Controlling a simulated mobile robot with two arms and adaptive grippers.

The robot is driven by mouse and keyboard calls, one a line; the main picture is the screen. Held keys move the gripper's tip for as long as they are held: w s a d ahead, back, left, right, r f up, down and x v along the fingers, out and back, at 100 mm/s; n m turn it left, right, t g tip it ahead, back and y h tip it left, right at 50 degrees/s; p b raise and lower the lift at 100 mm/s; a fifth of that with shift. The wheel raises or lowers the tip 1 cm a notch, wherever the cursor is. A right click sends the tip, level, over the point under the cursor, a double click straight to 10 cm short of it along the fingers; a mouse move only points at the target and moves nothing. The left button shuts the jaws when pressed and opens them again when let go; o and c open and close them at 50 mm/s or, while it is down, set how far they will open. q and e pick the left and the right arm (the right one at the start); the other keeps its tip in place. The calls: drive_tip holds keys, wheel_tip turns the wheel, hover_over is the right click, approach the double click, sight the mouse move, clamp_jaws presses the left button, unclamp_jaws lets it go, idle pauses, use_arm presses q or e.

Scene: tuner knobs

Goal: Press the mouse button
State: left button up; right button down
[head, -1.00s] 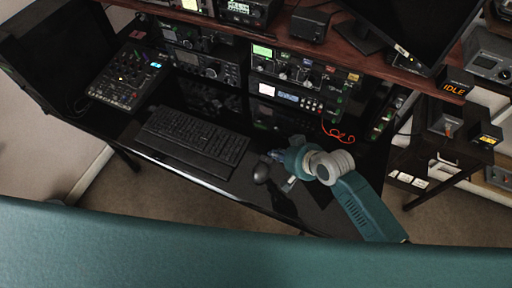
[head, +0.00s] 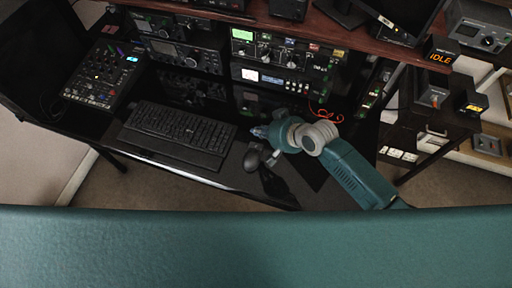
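The black mouse (head: 252,159) lies on the dark desk, just right of the keyboard. My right gripper (head: 261,132) points left and shows just above and slightly right of the mouse in the head view. Its small dark fingers lie against the dark desk, so I cannot tell whether they are open or shut. I see no clear contact with the mouse; the height between them is hard to judge. My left gripper is not in view.
A black keyboard (head: 182,130) lies left of the mouse. Radio units (head: 287,54) with knobs stand along the back under a wooden shelf (head: 342,36). A mixer (head: 105,74) sits at the left. A red cable (head: 325,117) lies behind my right wrist.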

drive_tip(key=b, duration=0.4)
hover_over(258, 147)
wheel_tip(258, 147, down, 4)
drive_tip(key=shift+w+f, duration=0.1)
drive_tip(key=shift+f, duration=0.1)
drive_tip(key=shift+f+b, duration=0.35)
drive_tip(key=shift+f, duration=0.55)
drive_tip(key=shift+f, duration=0.2)
drive_tip(key=shift+f, duration=0.25)
drive_tip(key=shift+f, duration=0.3)
idle(0.6)
drive_tip(key=shift+r, duration=0.1)
drive_tip(key=shift+r+p, duration=0.65)
